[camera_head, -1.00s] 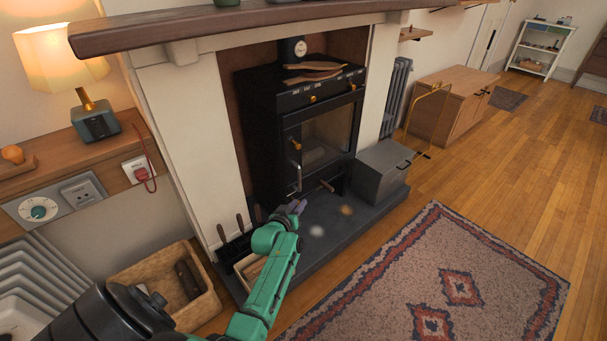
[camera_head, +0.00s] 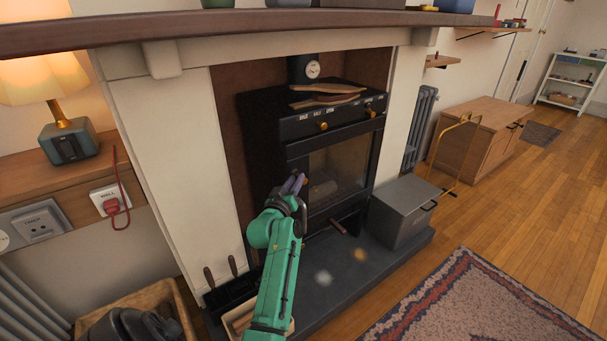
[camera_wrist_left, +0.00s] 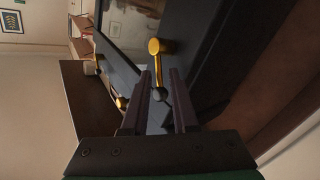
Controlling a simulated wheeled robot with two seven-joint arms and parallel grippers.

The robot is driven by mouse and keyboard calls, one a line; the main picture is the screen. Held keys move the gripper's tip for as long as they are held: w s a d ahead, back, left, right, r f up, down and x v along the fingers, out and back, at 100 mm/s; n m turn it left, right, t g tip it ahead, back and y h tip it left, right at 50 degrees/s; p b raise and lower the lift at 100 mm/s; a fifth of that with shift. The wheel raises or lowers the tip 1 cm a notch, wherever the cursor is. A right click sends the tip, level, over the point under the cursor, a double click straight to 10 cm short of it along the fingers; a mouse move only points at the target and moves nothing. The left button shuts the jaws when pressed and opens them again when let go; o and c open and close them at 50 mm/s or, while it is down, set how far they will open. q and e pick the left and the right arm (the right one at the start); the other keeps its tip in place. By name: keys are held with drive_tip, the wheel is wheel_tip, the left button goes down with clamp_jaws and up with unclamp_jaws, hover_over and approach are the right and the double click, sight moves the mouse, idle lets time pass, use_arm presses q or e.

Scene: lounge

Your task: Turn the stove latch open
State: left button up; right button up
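The black stove (camera_head: 262,125) stands in the fireplace, with its glass door (camera_head: 340,168) shut. The stove latch (camera_wrist_left: 156,48) shows in the left wrist view as a brass knob with a short lever ending in a dark tip. In the head view my gripper and arm hide the latch. My left gripper (camera_head: 294,184) is at the left edge of the stove door. In the wrist view its two dark fingers (camera_wrist_left: 162,88) are apart, with the lever's tip seen between them. I cannot tell whether they touch it. My right gripper is not in view.
A grey metal box (camera_head: 402,212) stands on the hearth (camera_head: 345,270) right of the stove. Fire tools (camera_head: 230,280) stand at the hearth's left. The mantel shelf (camera_head: 250,22) overhangs the stove. A rug (camera_head: 480,310) lies on the floor at right.

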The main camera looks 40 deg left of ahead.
use_arm(q)
drive_tip(key=shift+w+a, duration=0.15)
drive_tip(key=shift+w, duration=0.15)
drive_tip(key=shift+s+r, duration=0.15)
drive_tip(key=shift+r, duration=0.05)
drive_tip(key=shift+c, duration=0.4)
clamp_jaws()
drive_tip(key=shift+f, duration=0.1)
idle(0.6)
